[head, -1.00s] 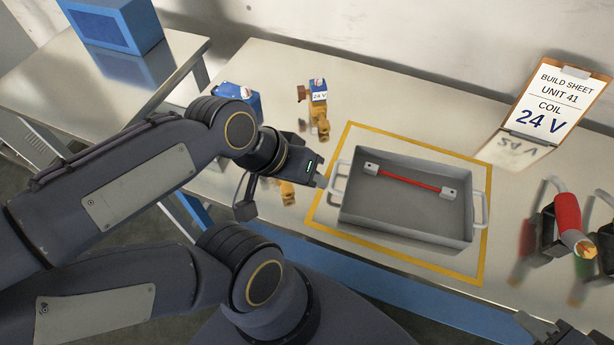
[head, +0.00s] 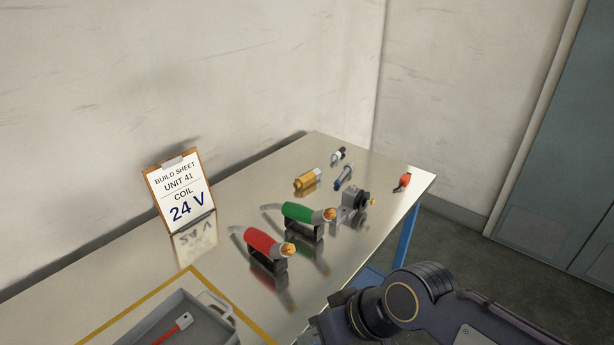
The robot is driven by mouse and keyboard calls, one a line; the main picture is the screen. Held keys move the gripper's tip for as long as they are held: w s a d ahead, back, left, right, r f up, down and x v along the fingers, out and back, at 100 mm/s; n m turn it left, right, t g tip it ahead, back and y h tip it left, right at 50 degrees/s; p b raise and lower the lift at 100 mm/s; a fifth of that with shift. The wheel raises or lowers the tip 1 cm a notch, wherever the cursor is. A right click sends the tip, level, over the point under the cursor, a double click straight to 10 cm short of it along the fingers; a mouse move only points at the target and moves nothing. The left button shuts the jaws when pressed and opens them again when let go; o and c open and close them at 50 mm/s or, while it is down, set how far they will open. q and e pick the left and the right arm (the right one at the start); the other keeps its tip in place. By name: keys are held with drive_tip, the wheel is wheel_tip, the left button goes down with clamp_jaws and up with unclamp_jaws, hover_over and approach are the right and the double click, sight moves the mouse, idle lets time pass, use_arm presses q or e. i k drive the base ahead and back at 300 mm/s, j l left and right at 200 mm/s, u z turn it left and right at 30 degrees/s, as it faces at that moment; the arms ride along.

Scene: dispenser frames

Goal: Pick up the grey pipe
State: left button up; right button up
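A small grey-blue cylinder (head: 343,177), which looks like the grey pipe, lies toward the far end of the table, right of a brass cylinder (head: 307,179). It is small in the head view and its details are hard to make out. My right gripper (head: 312,334) is low in the head view, near the table's front edge, well short of the grey pipe. Its fingers are mostly hidden and cut off, so I cannot tell its opening. My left gripper is out of view.
A red-handled tool (head: 266,246) and a green-handled tool (head: 305,215) rest on black stands between. A grey-black fitting (head: 355,206), a small dark-and-white part (head: 338,155) and an orange-red part (head: 403,181) are nearby. The grey tray (head: 166,309) and build sheet (head: 181,192) are left.

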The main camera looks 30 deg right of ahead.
sight(348, 168)
drive_tip(key=i+l+u, duration=0.2)
drive_tip(key=l, duration=0.4)
drive_tip(key=k+l+u, duration=0.15)
drive_tip(key=l, duration=0.4)
drive_tip(key=l+u, duration=0.2)
drive_tip(key=l, duration=0.4)
drive_tip(key=l+u, duration=0.2)
drive_tip(key=l, duration=0.4)
drive_tip(key=l+u, duration=0.2)
drive_tip(key=l, duration=0.4)
drive_tip(key=k+l+u, duration=0.15)
drive_tip(key=l, duration=0.4)
